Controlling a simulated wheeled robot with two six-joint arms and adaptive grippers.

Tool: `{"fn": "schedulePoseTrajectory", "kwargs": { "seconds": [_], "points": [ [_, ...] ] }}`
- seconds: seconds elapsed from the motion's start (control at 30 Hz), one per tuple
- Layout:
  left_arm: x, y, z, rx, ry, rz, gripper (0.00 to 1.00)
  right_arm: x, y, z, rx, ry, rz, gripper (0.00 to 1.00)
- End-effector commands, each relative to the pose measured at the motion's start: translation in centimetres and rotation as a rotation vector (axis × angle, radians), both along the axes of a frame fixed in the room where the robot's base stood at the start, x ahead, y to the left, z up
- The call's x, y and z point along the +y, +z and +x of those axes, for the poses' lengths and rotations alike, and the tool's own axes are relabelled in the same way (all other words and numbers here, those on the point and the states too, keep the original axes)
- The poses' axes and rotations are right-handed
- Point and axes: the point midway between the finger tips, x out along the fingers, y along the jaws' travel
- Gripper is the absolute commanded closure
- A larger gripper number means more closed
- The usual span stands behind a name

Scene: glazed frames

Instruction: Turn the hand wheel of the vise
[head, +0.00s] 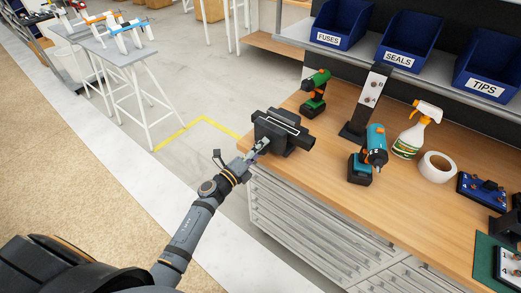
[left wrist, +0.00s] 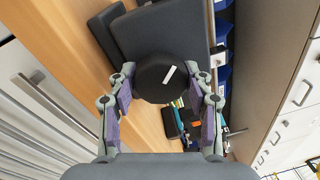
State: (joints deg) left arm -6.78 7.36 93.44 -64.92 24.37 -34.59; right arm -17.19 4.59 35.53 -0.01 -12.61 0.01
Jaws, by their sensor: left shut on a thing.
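The dark grey vise (head: 283,131) stands at the left corner of the wooden workbench. Its hand wheel (left wrist: 153,78) is a round black disc with a white mark, seen face-on in the left wrist view. The vise body (left wrist: 185,32) shows behind it. My left gripper (head: 258,151) is at the bench edge, at the vise's near left side. In the left wrist view the purple-padded fingers of my left gripper (left wrist: 162,90) lie on either side of the wheel, shut on it. In the head view the gripper hides most of the wheel. My right gripper is not in view.
A green drill (head: 315,92) stands behind the vise and a teal drill (head: 374,150) to its right. A dark metal post (head: 376,88), spray bottle (head: 418,128) and tape roll (head: 437,167) are farther right. Blue bins (head: 342,22) line the shelf.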

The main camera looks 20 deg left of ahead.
Motion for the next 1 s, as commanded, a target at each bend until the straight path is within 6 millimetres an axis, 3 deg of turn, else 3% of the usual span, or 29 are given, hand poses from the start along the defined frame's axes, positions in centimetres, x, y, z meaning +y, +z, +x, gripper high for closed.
{"fn": "schedulePoseTrajectory", "kwargs": {
  "seconds": [0.43, 1.0],
  "points": [
    [0.03, -0.52, -0.18, -0.078, -0.002, 0.240, 0.80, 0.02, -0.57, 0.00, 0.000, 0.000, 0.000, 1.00],
    [0.04, -0.66, -0.23, -0.093, -0.003, 0.290, 0.80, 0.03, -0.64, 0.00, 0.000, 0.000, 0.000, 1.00]
  ]
}}
